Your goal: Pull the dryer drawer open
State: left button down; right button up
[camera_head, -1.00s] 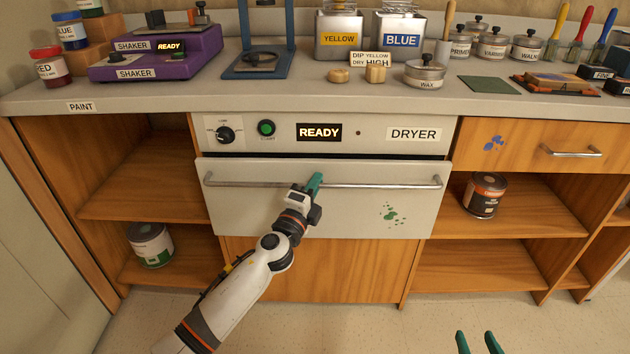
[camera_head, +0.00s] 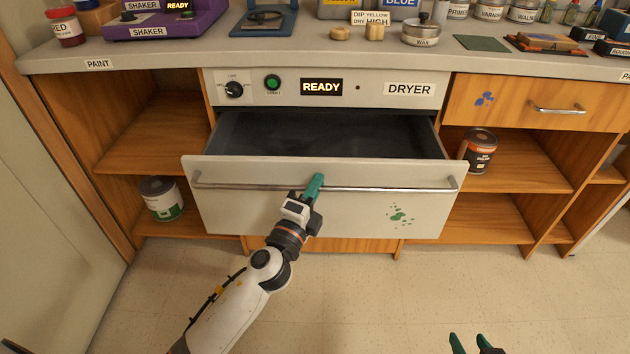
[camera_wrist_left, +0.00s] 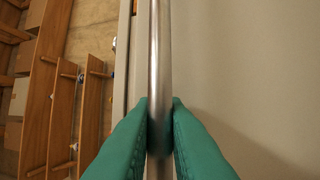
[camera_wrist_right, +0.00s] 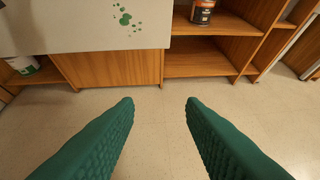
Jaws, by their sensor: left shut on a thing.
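The dryer drawer (camera_head: 260,212) is pulled partly out from under the dryer panel (camera_head: 370,89), and its dark inside (camera_head: 330,136) shows no contents. Its long metal bar handle (camera_head: 400,190) runs across the front, which has green paint spots. My left gripper (camera_head: 315,184) is shut on the handle near the middle. In the left wrist view the green fingers grip both sides of the bar (camera_wrist_left: 160,60). My right gripper (camera_head: 477,345) is low at the right, away from the drawer. In the right wrist view its fingers (camera_wrist_right: 160,105) are apart with nothing between them.
The counter (camera_head: 200,52) above holds a purple shaker (camera_head: 165,24), a wax tin (camera_head: 422,32) and other jars. Open shelves flank the dryer, with a paint can (camera_head: 161,199) at left and a dark can (camera_head: 479,150) at right. The floor in front (camera_head: 370,300) is clear.

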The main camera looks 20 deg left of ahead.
pick_arm(q)
jog(key=c, duration=1.5)
grip_release()
jog(key=shift+o, duration=0.2)
